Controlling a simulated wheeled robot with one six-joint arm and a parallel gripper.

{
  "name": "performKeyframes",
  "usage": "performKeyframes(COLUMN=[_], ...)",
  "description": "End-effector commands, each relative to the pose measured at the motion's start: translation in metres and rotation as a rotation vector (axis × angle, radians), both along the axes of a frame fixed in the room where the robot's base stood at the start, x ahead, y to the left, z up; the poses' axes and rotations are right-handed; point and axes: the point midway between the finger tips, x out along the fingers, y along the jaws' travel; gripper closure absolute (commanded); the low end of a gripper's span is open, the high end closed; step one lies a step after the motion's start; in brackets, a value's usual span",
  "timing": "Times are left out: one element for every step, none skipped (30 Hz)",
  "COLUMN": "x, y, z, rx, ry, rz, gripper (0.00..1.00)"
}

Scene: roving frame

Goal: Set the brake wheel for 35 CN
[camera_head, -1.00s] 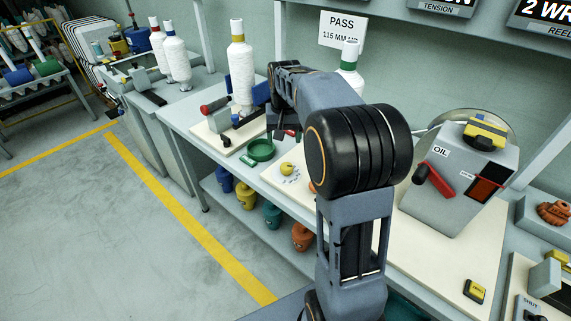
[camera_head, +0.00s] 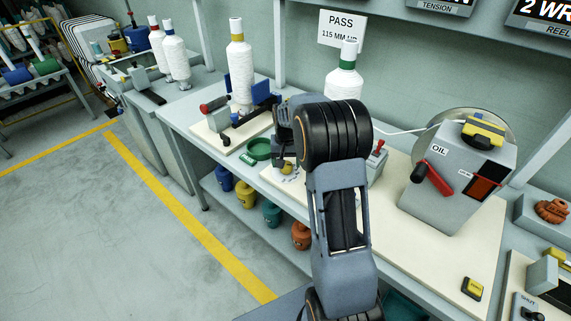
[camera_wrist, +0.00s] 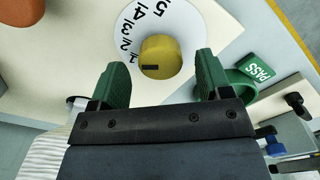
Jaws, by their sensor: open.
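The wrist view shows a round white dial (camera_wrist: 118,28) with black numbers from 1 to 5 and a yellow wheel (camera_wrist: 160,57) at its centre. The wheel has a dark mark on its side towards the lower numbers. My gripper (camera_wrist: 161,62) is open, with one green finger to each side of the wheel. In the head view the dial (camera_head: 290,176) lies on the bench, partly hidden by my arm, and the fingertips cannot be made out.
A green ring (camera_head: 258,149) with a PASS tag (camera_wrist: 258,71) is beside the dial. A grey oil box (camera_head: 455,185) with a red lever stands to the right. White thread cones (camera_head: 240,75) stand behind. An orange thing (camera_wrist: 20,10) shows at the wrist view's corner.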

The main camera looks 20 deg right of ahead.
Motion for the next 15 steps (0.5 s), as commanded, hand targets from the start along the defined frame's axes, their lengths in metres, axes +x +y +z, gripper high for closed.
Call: performKeyframes(x=[0.000, 0.000, 0.000, 0.000, 0.000, 0.000, 0.000, 0.000, 0.000, 0.000, 0.000, 0.000, 0.000, 0.000, 0.000], y=[0.000, 0.000, 0.000, 0.000, 0.000, 0.000, 0.000, 0.000, 0.000, 0.000, 0.000, 0.000, 0.000, 0.000, 0.000], z=[-0.004, -0.006, -0.009, -0.010, -0.012, -0.013, -0.013, -0.014, -0.014, -0.014, -0.014, -0.014, -0.014, -0.014, -0.014], rx=[0.000, 0.000, 0.000, 0.000, 0.000, 0.000, 0.000, 0.000, 0.000, 0.000, 0.000, 0.000, 0.000, 0.000, 0.000], ry=[0.001, 0.001, 0.001, 0.001, 0.001, 0.001, 0.001, 0.001, 0.000, 0.000, 0.000, 0.000, 0.000, 0.000, 0.000], rz=[0.000, 0.000, 0.000, 0.000, 0.000, 0.000, 0.000, 0.000, 0.000, 0.000, 0.000, 0.000, 0.000, 0.000, 0.000], gripper=[0.29, 0.29, 0.29, 0.29, 0.29, 0.29, 0.29, 0.29, 0.29, 0.29, 0.29, 0.29, 0.29, 0.29, 0.29])
